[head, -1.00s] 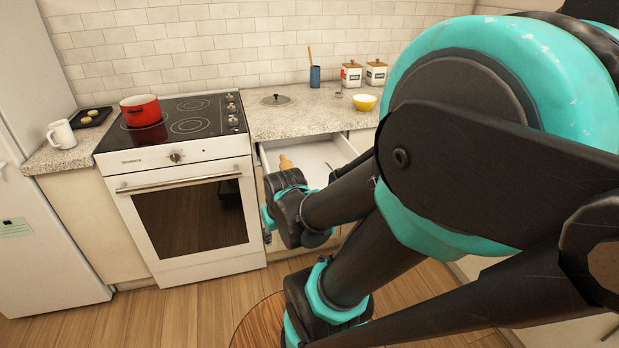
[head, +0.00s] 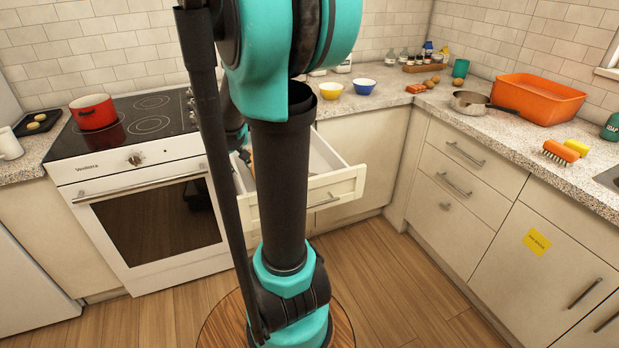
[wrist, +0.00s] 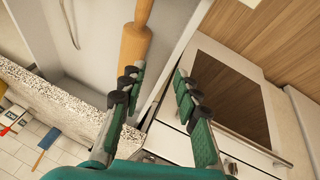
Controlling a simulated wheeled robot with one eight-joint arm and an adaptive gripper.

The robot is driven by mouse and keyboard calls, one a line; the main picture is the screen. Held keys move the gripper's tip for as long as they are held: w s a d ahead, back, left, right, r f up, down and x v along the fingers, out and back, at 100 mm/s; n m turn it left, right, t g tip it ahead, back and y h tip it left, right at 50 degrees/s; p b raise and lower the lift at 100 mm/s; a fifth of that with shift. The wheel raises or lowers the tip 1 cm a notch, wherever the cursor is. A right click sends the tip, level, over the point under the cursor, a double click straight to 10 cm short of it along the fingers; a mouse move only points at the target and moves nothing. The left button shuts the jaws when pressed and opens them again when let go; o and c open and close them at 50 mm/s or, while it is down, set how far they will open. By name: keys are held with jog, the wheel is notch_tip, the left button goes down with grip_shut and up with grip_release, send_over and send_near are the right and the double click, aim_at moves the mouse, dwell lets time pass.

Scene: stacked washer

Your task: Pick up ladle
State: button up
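A thin grey curved rod (wrist: 69,22) lies in the open drawer in the wrist view. The drawer (head: 340,190) stands open beside the stove in the head view, partly hidden by my arm. My gripper (wrist: 157,88) is open and empty in the wrist view, its fingers apart over the drawer's stove-side edge.
A wooden rolling pin (wrist: 135,40) lies in the drawer near my fingertips. The stove (head: 150,200) with a red pot (head: 93,112) stands left of the drawer. The stone counter (wrist: 50,95) borders the drawer. Bowls (head: 364,86) and an orange tub (head: 540,98) stand on the counter.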

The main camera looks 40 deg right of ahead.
jog(key=w+d+r+m+g+h, duration=0.1)
jog(key=d+g+h, duration=0.15)
jog(key=d, duration=0.55)
jog(key=d+r+m+g+h, duration=0.1)
jog(key=d+r+g, duration=0.15)
jog(key=d, duration=0.45)
jog(key=x, duration=1.2)
jog(key=shift+a+f, duration=0.1)
jog(key=shift+f, duration=0.15)
jog(key=shift+x, duration=2.7)
jog(key=shift+w, duration=0.1)
grip_shut()
